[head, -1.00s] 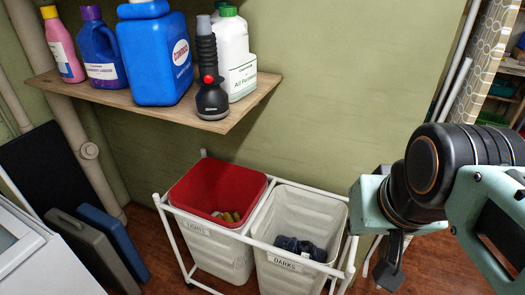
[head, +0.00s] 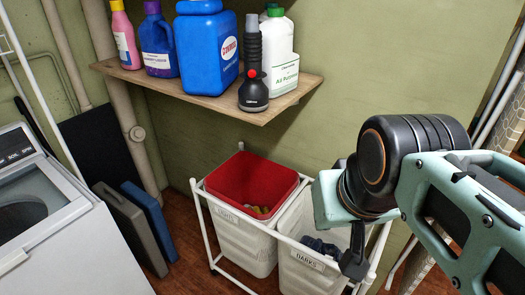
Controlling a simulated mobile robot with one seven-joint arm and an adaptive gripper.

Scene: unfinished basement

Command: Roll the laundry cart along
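The laundry cart is a white tubular frame (head: 215,247) holding two white bins. The left bin (head: 240,252) has a red lining (head: 232,182) with some yellowish items at its bottom. The right bin (head: 298,278), labelled "DARKS", holds dark blue cloth (head: 318,246). The cart stands on the floor below the shelf. My gripper (head: 354,262) points down at the right bin's right side, in front of the cart's right end in the picture. A dark finger shows near the rim; I cannot tell whether it touches. My arm hides the cart's right end and the other finger.
A wooden shelf (head: 285,107) with several bottles juts from the green wall (head: 385,60) above the cart. A washing machine (head: 50,225) stands at left, with grey (head: 128,222) and blue (head: 148,212) flat cases beside it. Some wooden floor (head: 193,275) is clear left of the cart.

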